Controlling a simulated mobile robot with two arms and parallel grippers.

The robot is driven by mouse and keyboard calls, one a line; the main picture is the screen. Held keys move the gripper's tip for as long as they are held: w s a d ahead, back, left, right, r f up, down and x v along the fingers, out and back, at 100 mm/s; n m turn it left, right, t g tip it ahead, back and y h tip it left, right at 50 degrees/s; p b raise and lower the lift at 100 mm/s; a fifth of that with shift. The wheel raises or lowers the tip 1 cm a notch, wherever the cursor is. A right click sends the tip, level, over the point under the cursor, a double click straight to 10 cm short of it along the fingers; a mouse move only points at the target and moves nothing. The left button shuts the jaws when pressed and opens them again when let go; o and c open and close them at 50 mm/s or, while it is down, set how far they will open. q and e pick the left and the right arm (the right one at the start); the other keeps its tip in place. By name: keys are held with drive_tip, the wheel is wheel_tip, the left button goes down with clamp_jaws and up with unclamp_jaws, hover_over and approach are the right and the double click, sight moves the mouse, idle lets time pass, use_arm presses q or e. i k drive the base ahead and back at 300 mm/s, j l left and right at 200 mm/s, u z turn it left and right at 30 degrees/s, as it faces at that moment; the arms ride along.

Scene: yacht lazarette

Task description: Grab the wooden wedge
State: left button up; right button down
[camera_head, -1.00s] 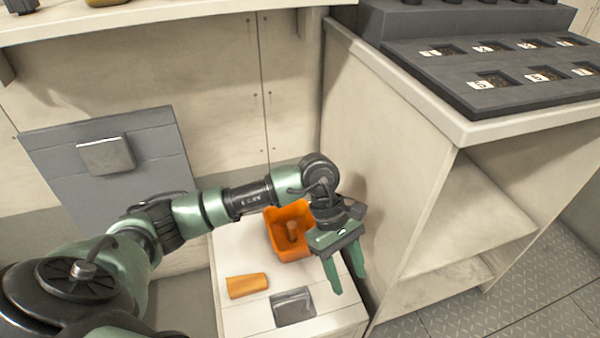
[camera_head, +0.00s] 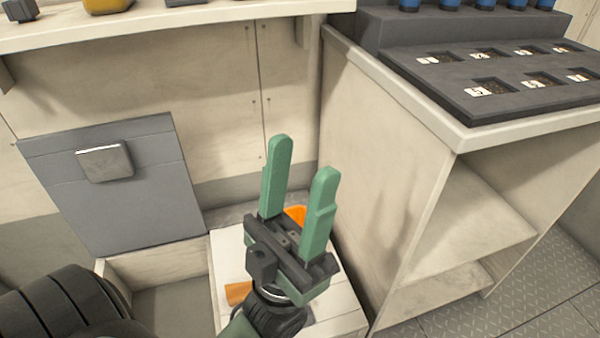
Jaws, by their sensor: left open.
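The wooden wedge (camera_head: 236,292), orange-brown, lies on the white locker top (camera_head: 228,258). Only its left part shows; my left gripper and wrist hide the rest. My left gripper (camera_head: 302,160) is open and empty, its two green fingers pointing up in the picture and away from the wedge. My right gripper is not in view.
An orange bin (camera_head: 297,213) shows only in part behind the left gripper's fingers. An open grey hatch lid (camera_head: 110,190) leans at the left, above an open compartment (camera_head: 175,300). A shelf cabinet (camera_head: 385,180) with a dark slotted rack (camera_head: 480,70) stands at the right.

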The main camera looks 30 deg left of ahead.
sight(236, 292)
drive_tip(key=l+u, duration=0.1)
drive_tip(key=u, duration=0.85)
drive_tip(key=k+l+u, duration=0.1)
drive_tip(key=u, duration=0.4)
drive_tip(key=k+u, duration=0.1)
drive_tip(key=u, duration=0.35)
drive_tip(key=k+l, duration=0.15)
drive_tip(key=k, duration=0.2)
drive_tip(key=k+l, duration=0.15)
drive_tip(key=k, duration=0.25)
drive_tip(key=k+l, duration=0.2)
drive_tip(key=k, duration=0.15)
